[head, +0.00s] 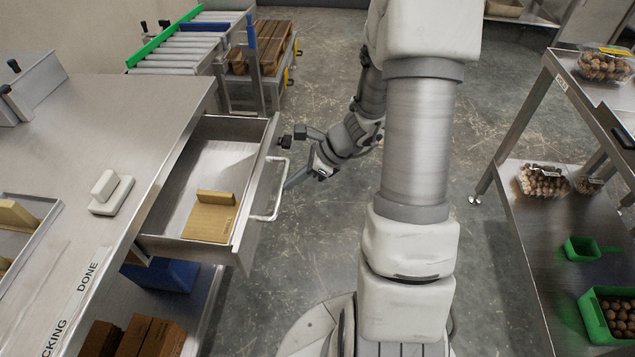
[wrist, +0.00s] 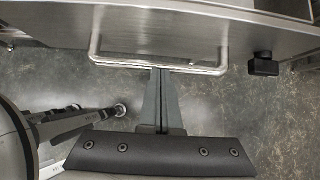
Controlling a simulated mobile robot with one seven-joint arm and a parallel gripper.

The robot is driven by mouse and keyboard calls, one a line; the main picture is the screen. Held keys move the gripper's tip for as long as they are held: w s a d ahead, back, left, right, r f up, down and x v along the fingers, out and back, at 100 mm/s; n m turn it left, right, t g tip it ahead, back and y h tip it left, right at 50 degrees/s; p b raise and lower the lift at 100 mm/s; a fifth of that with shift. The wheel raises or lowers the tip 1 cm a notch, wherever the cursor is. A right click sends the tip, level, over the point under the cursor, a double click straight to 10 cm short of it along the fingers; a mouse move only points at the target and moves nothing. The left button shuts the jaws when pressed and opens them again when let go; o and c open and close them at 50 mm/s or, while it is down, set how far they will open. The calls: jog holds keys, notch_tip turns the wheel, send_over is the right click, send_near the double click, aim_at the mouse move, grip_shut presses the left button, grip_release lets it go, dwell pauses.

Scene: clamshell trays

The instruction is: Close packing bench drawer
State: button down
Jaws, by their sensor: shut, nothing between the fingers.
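The packing bench drawer (head: 257,200) stands pulled out from the steel bench (head: 160,95) on the left. A flat brown cardboard piece (head: 210,222) with a small brown block lies inside it. The drawer has a pale bar handle (head: 277,200) on its front. My gripper (head: 288,184) is just outside the drawer front, by the handle. In the wrist view the shut fingers (wrist: 160,72) reach up to the handle bar (wrist: 190,68), their tips at or just under it. I cannot tell whether they touch it. Nothing is between the fingers.
A roller conveyor (head: 185,50) stands behind the bench. A steel table (head: 545,230) with clamshells and green containers is at right. The floor between is clear.

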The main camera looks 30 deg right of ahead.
jog(key=w+a, duration=0.4)
jog(key=a, duration=0.2)
jog(key=w+a, duration=0.4)
jog(key=a, duration=0.2)
jog(key=w+a+p, duration=0.1)
jog(key=w+a, duration=0.3)
jog(key=a, duration=0.2)
jog(key=shift+w+a, duration=0.1)
jog(key=shift+w, duration=0.05)
